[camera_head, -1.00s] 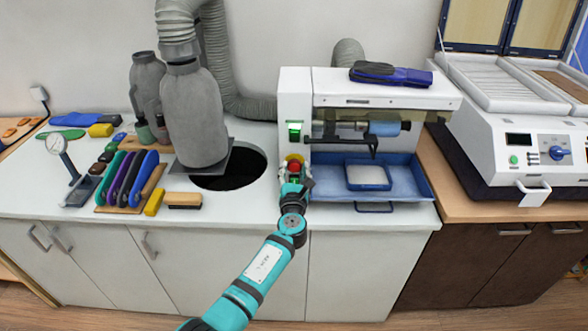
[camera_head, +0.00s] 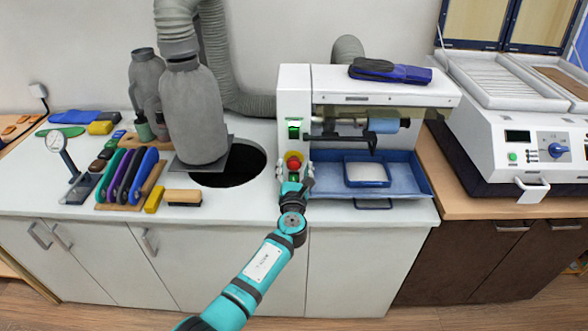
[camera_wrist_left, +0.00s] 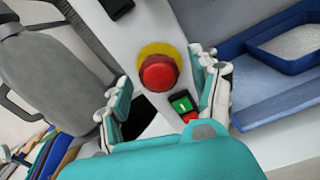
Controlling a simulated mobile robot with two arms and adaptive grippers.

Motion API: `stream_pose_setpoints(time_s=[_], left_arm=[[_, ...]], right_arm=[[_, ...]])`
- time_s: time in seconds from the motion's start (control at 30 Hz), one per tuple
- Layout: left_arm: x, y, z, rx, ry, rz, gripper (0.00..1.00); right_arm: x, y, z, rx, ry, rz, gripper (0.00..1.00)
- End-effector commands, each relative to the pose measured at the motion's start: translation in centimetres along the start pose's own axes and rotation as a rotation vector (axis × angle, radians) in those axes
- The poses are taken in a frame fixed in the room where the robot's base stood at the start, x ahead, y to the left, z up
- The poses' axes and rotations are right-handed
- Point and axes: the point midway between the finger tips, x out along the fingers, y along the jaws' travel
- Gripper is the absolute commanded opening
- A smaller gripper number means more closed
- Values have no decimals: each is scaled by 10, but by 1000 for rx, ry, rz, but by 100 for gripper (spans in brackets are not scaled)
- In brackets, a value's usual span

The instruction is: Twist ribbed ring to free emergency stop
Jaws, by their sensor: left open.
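The emergency stop is a round red button (camera_head: 293,161) on the front of the white machine, at its left end. In the left wrist view the red button (camera_wrist_left: 158,73) stands out from a yellow round plate (camera_wrist_left: 152,49). I cannot make out ribs on its ring. My left gripper (camera_head: 295,178) is just below and in front of it in the head view. In the wrist view the open fingers (camera_wrist_left: 163,82) are on either side of the red button, apart from it, with nothing held. My right gripper is not in view.
A green button (camera_wrist_left: 182,104) and a small red one sit just below the stop, between the fingers. A blue tray (camera_head: 412,182) lies right of it. A grey bottle-shaped duct (camera_head: 195,115) and a dark round hole (camera_head: 235,170) are to the left.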

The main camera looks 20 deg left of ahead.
Motion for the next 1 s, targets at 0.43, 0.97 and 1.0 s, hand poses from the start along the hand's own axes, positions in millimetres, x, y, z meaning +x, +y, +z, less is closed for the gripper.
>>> stream_pose_setpoints(time_s=[0.43, 0.97, 1.0], left_arm=[[-32, 1, 2, -1, 1, 0, 63], [-84, 1, 1, 1, 1, 0, 63], [-86, 1, 1, 1, 0, 1, 63]], right_arm=[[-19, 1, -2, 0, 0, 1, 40], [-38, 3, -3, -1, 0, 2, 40], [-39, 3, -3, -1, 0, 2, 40]])
